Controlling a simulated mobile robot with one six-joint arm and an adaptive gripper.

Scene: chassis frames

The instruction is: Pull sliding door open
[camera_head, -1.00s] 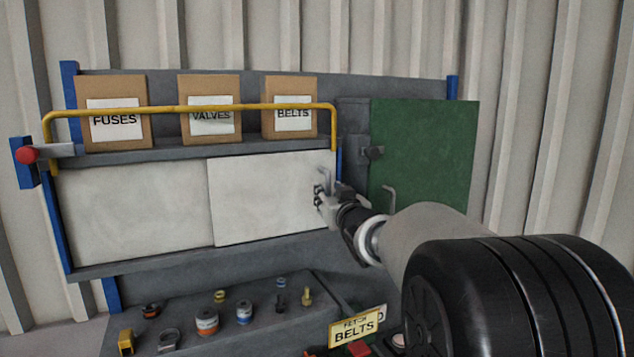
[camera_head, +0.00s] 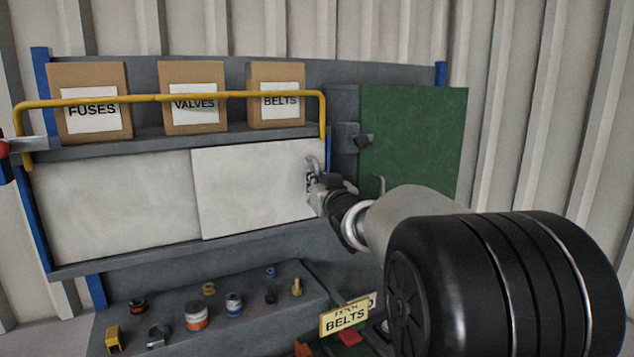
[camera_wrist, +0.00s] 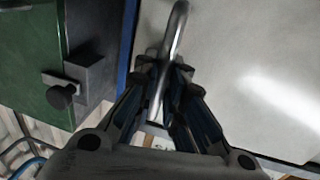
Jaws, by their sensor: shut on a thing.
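The white sliding door has a right panel (camera_head: 250,185) that overlaps the left panel (camera_head: 115,212) in the head view. A metal bar handle (camera_wrist: 176,35) stands at the right panel's right edge. My gripper (camera_head: 312,190) is at that handle. In the wrist view my gripper (camera_wrist: 165,85) has its fingers closed around the handle, with the upper part of the bar showing beyond the fingertips. The right panel (camera_wrist: 245,75) fills the right of the wrist view. What lies behind the panels is hidden.
A yellow rail (camera_head: 180,98) runs before boxes marked FUSES (camera_head: 92,75), VALVES (camera_head: 192,80) and BELTS (camera_head: 276,75). A green door (camera_head: 415,140) with a dark latch (camera_head: 363,141) is close right. A lower shelf (camera_head: 250,318) holds several small parts.

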